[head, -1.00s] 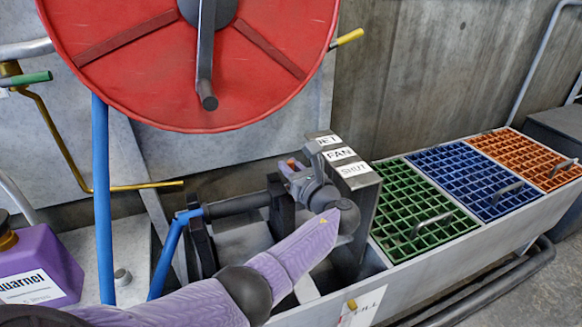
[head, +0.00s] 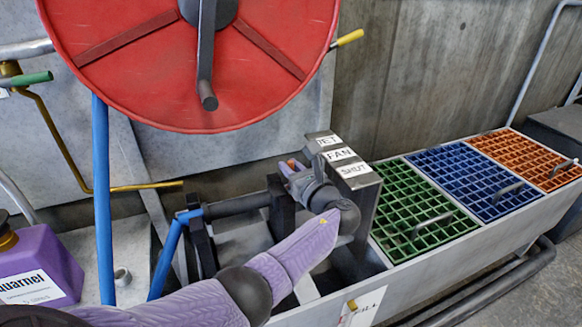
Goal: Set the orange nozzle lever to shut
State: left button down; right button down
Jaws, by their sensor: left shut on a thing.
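The orange nozzle lever (head: 291,163) shows as a small orange bit at my left gripper (head: 290,169), beside the label plate. Most of the lever is hidden behind my gripper and wrist. My left gripper is shut on the lever. The label plate (head: 376,183) carries three white labels: JET at the back, FAN (head: 341,154) in the middle and SHUT (head: 354,169) nearest. I cannot tell exactly which label the lever points at. The dark nozzle barrel (head: 238,203) lies in black brackets to the left, joined to a blue hose. My right gripper is not in view.
A large red hose reel (head: 130,60) hangs above. Green (head: 400,190), blue (head: 450,163) and orange (head: 515,145) grates with handles lie to the right. A purple canister (head: 40,255) stands at the left. A brass-coloured pipe runs behind the blue hose (head: 103,200).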

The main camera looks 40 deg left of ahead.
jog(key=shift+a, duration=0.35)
pick_arm(q)
jog(key=shift+s+d+f+t+y+b, duration=0.25)
jog(key=shift+d+y+b, duration=0.2)
jog(key=shift+y+b, duration=0.35)
jog(key=shift+d+n+y, duration=0.2)
jog(key=shift+n+y, duration=0.1)
jog(key=shift+y, duration=0.1)
jog(key=shift+s+r, duration=0.1)
jog(key=shift+r, duration=0.15)
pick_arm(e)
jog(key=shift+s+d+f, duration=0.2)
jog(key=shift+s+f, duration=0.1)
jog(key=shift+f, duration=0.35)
pick_arm(q)
jog(key=c, duration=0.6)
grip_release()
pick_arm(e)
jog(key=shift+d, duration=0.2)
pick_arm(q)
jog(key=p+v, duration=0.2)
jog(key=v, duration=0.8)
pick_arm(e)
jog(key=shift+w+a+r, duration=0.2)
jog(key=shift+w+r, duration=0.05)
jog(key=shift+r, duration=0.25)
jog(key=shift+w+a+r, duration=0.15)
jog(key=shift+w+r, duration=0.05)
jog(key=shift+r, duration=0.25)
